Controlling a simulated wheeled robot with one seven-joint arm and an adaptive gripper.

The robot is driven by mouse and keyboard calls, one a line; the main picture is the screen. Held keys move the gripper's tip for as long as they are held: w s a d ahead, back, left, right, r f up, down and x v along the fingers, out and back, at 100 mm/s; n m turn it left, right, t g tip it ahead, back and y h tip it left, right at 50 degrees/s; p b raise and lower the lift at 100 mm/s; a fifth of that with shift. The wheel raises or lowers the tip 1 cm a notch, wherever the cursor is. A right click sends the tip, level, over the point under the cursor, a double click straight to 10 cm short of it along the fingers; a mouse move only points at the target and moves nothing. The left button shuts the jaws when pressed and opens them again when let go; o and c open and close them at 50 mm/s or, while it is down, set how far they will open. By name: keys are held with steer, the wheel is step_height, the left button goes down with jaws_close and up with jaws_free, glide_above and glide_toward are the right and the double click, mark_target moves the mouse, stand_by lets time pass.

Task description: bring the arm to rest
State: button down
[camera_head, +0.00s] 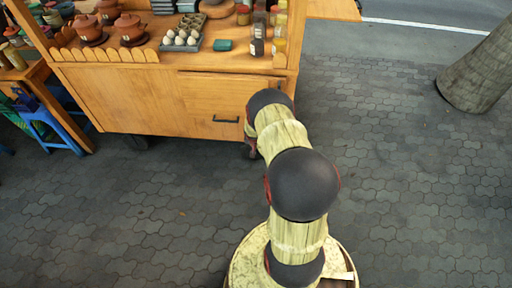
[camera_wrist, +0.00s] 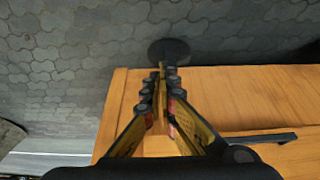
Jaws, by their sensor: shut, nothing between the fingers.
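My gripper (camera_wrist: 160,75) shows in the wrist view with its two fingers brought together at the tips, shut and empty. Behind it in that view is the orange wooden front of the cart (camera_wrist: 230,95), with a dark drawer handle at the right and a dark wheel beyond the fingertips. How far the fingers are from the wood is hard to tell. In the head view my arm reaches forward from the bottom toward the lower right corner of the wooden cart (camera_head: 140,95), and my gripper is mostly hidden behind the arm.
On the cart top stand clay pots (camera_head: 131,28), a tray of eggs (camera_head: 181,40), a teal block (camera_head: 222,45) and several jars (camera_head: 279,45). A blue stool (camera_head: 48,130) is at the left. A tree trunk (camera_head: 482,70) stands at the right. The paving (camera_head: 420,190) between is clear.

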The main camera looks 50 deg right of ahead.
steer(key=shift+s+a, duration=0.3)
steer(key=shift+a, duration=0.1)
steer(key=s+a+n+g+y, duration=0.1)
steer(key=s+a+n+g, duration=0.25)
steer(key=s, duration=0.65)
steer(key=a+r+n+p, duration=0.1)
steer(key=a+r, duration=0.3)
steer(key=r, duration=0.5)
steer(key=s+a+r+y, duration=0.1)
steer(key=a+r, duration=0.4)
steer(key=r, duration=0.4)
steer(key=a+r+n+p, duration=0.1)
steer(key=a+r, duration=0.3)
steer(key=r, duration=0.5)
steer(key=s+a+r+n+t+p, duration=0.1)
steer(key=s+a+r+t, duration=0.1)
steer(key=a+r, duration=0.6)
steer(key=s+a+r+n+t+y+p, duration=0.1)
steer(key=s+a+r, duration=0.3)
steer(key=r, duration=0.9)
steer(key=s+a+r+n+t+p, duration=0.2)
steer(key=s+a+r+n+t, duration=0.1)
steer(key=a+r, duration=0.7)
steer(key=shift+a+r+y, duration=0.35)
steer(key=shift+a+y, duration=0.05)
steer(key=shift+a, duration=0.4)
